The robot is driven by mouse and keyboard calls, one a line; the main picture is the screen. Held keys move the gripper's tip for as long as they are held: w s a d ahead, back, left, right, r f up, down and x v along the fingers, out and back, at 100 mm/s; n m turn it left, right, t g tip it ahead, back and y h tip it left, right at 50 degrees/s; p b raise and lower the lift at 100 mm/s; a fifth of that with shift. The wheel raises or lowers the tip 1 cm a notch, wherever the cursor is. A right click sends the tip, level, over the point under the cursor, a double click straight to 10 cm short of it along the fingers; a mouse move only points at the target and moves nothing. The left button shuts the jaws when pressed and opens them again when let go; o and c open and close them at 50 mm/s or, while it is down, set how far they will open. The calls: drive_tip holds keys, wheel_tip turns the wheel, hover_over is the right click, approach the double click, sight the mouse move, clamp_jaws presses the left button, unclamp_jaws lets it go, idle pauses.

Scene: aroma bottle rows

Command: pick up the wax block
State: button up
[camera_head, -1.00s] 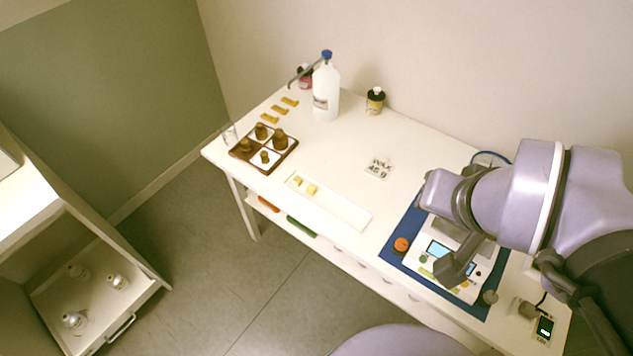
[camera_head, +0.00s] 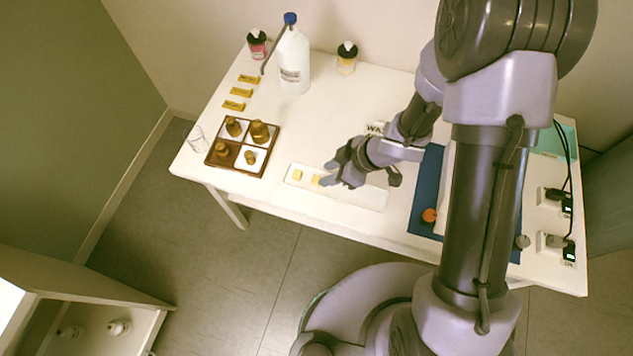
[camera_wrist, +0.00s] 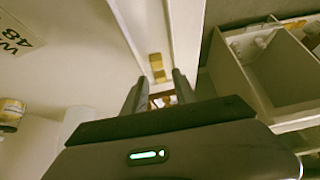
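Two small yellow wax blocks lie on a long white tray (camera_head: 362,195) on the table: one block (camera_head: 298,175) is farther left, the other block (camera_head: 317,180) is nearer my gripper. My gripper (camera_head: 330,173) is low over the tray, just right of the nearer block, its fingers pointing left. In the wrist view the gripper (camera_wrist: 160,92) has its fingers apart with nothing held. The two blocks show there on the tray, one (camera_wrist: 156,60) and the other (camera_wrist: 160,76), lined up with the gap between the fingers. Whether a finger touches a block cannot be told.
A brown divided tray (camera_head: 238,171) with several amber bottles stands left of the blocks. A blue mat (camera_head: 427,190) lies right.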

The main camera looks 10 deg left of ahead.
sight(316, 179)
drive_tip(key=b+x, duration=0.1)
drive_tip(key=x, duration=0.1)
drive_tip(key=b+x, duration=0.1)
drive_tip(key=x, duration=0.1)
drive_tip(key=d+b+x, duration=0.1)
drive_tip(key=b+x, duration=0.1)
drive_tip(key=shift+w+a+f, duration=0.15)
drive_tip(key=shift+w+f, duration=0.05)
drive_tip(key=shift+f, duration=0.3)
drive_tip(key=shift+a, duration=0.2)
drive_tip(key=shift+r, duration=0.15)
drive_tip(key=shift+c, duration=0.6)
clamp_jaws()
